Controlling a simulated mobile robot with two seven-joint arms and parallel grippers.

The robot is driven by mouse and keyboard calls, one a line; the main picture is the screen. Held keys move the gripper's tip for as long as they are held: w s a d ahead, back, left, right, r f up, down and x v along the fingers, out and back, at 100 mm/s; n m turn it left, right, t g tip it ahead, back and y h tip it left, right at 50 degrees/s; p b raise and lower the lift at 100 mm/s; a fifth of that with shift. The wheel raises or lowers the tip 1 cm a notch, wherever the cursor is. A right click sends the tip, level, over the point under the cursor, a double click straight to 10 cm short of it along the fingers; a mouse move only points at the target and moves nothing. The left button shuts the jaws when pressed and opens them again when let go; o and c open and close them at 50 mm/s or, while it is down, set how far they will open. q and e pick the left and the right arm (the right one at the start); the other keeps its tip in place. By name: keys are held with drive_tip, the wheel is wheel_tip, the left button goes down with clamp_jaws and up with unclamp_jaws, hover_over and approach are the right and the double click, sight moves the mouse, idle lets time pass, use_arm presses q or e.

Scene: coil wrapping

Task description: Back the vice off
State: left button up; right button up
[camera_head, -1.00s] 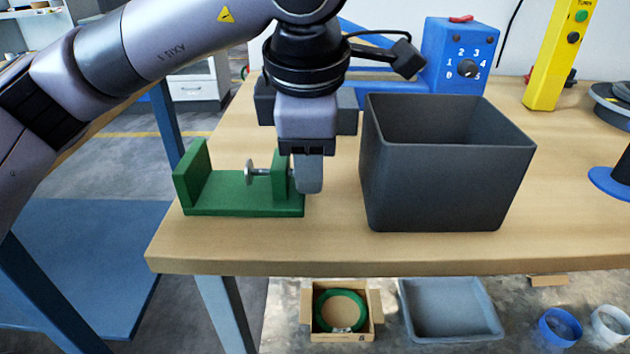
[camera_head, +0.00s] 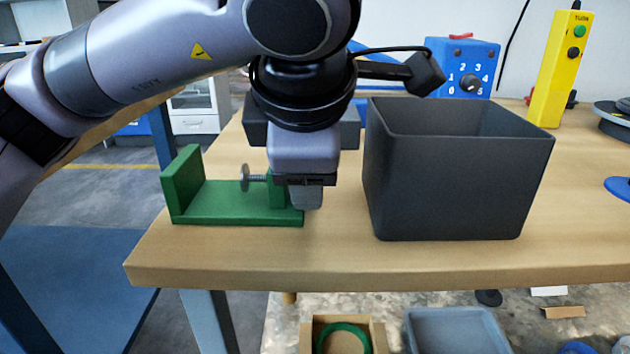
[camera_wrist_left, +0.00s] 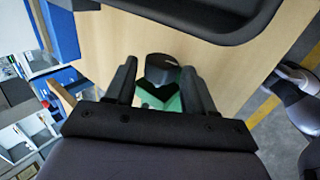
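The green vice (camera_head: 235,197) stands near the table's front left edge, with a fixed wall at its left and a post (camera_head: 277,190) at its right. A grey screw with a round pad (camera_head: 245,178) sticks out left from the post, apart from the left wall. My left gripper (camera_head: 306,196) points down at the post's right side, hiding the screw's outer end. In the left wrist view, a dark round knob (camera_wrist_left: 162,70) sits between its two fingers (camera_wrist_left: 160,82). The fingers stand apart, with a slim gap at the knob's left. My right gripper is not in view.
A dark grey open bin (camera_head: 450,185) stands close to the right of my left gripper. A blue box with a numbered dial (camera_head: 462,68) and a yellow post with buttons (camera_head: 558,70) stand behind. The table front (camera_head: 400,262) is clear.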

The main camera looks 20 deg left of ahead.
use_arm(q)
drive_tip(key=shift+r, duration=0.1)
drive_tip(key=g+p, duration=0.1)
drive_tip(key=p, duration=0.1)
drive_tip(key=g+p, duration=0.1)
drive_tip(key=p, duration=0.1)
drive_tip(key=shift+w+r+h, duration=0.3)
drive_tip(key=shift+r+h, duration=0.1)
drive_tip(key=shift+w+a+f+g+p, duration=0.15)
drive_tip(key=shift+g+p, duration=0.3)
drive_tip(key=shift+g, duration=0.35)
drive_tip(key=shift+f, duration=0.15)
drive_tip(key=g+p, duration=0.2)
drive_tip(key=p, duration=0.1)
drive_tip(key=h+p, duration=0.1)
drive_tip(key=shift+w+r+g, duration=0.25)
drive_tip(key=shift+r+g, duration=0.1)
drive_tip(key=shift+g, duration=0.05)
drive_tip(key=shift+f+p, duration=0.1)
drive_tip(key=shift+p, duration=0.4)
drive_tip(key=shift+f+g, duration=0.2)
drive_tip(key=shift+g, duration=0.2)
